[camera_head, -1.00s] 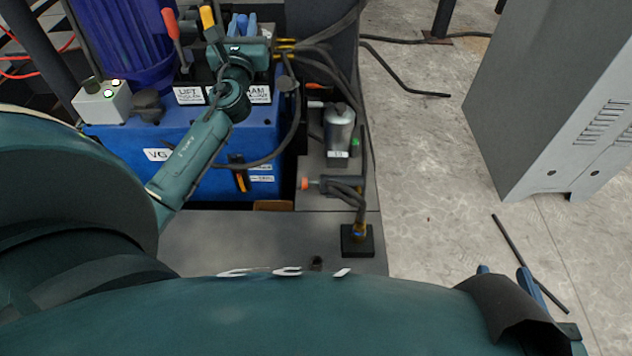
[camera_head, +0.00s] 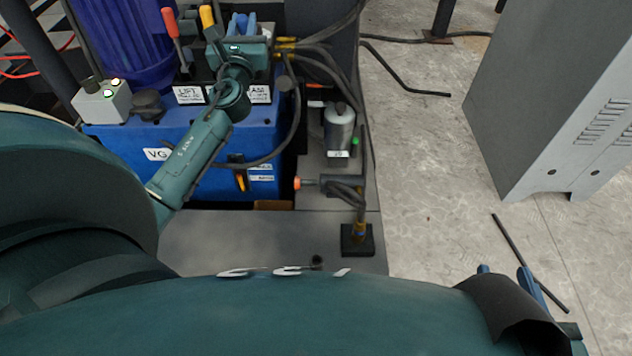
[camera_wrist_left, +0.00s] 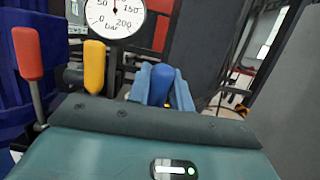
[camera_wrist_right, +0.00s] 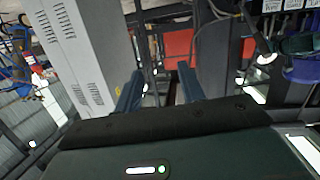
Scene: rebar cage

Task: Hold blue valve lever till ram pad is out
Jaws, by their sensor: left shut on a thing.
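The blue valve lever (camera_wrist_left: 160,85) stands between the fingers of my left gripper (camera_wrist_left: 163,88) in the left wrist view; its foot is hidden. In the head view my left gripper (camera_head: 243,24) is at the valve block, right of the red lever (camera_head: 170,22) and the yellow lever (camera_head: 207,18). It is shut on the blue lever. The ram (camera_head: 340,187) lies level on the grey plate, with its orange-tipped pad (camera_head: 298,183) pointing left and out from the body. My right gripper (camera_wrist_right: 160,85) is open and empty, away from the valves; its fingers also show in the head view (camera_head: 507,280).
A pressure gauge (camera_wrist_left: 116,14) stands behind the levers. The blue power unit (camera_head: 200,145) carries the valve block and a grey switch box (camera_head: 102,103) with lit lamps. Hoses run right of it. A grey cabinet (camera_head: 550,100) stands at right on concrete floor; a rod (camera_head: 528,262) lies there.

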